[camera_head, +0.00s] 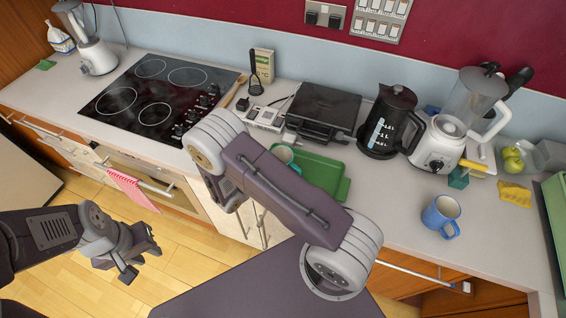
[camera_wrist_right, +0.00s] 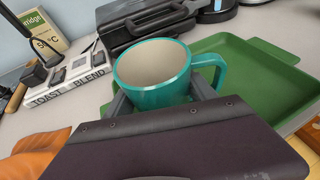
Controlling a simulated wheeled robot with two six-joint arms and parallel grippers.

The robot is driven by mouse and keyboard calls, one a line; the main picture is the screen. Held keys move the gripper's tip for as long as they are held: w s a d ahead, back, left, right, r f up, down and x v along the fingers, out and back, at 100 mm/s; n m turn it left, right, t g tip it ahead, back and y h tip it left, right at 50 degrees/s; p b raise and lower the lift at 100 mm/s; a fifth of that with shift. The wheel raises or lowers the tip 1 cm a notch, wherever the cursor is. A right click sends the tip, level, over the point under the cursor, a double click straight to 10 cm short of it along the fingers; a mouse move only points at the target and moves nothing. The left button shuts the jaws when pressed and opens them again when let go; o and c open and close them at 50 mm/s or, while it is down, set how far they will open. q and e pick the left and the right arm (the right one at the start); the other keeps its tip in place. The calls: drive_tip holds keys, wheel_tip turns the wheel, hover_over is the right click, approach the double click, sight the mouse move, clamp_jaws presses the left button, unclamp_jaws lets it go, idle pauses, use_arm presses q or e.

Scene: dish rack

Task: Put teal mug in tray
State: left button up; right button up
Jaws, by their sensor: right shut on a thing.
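The teal mug (camera_head: 283,154) is mostly hidden behind my right arm in the head view. In the right wrist view the teal mug (camera_wrist_right: 146,82) is upright, with its open top showing and its handle to the right. My right gripper (camera_wrist_right: 162,99) is shut on the mug, a finger on each side. The green tray (camera_head: 322,168) lies on the counter just right of the mug; it also shows in the wrist view (camera_wrist_right: 250,62). I cannot tell whether the mug touches the tray. My left gripper (camera_head: 141,259) is open and empty, over the floor.
A black grill (camera_head: 316,106) stands behind the tray, with a black kettle (camera_head: 388,122) and blender (camera_head: 455,125) to its right. A blue mug (camera_head: 440,215) stands on the right counter. Books (camera_wrist_right: 66,80) and a wooden utensil (camera_head: 234,91) lie left of the tray.

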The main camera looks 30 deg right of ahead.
drive_tip(key=shift+f, duration=0.15)
drive_tip(key=o, duration=1.8)
drive_tip(key=shift+s+a, duration=0.1)
drive_tip(key=shift+a, duration=0.25)
drive_tip(key=b+v, duration=0.1)
drive_tip(key=v, duration=0.7)
drive_tip(key=shift+s+a+b, duration=0.1)
drive_tip(key=shift+a+b, duration=0.1)
drive_tip(key=shift+b, duration=0.2)
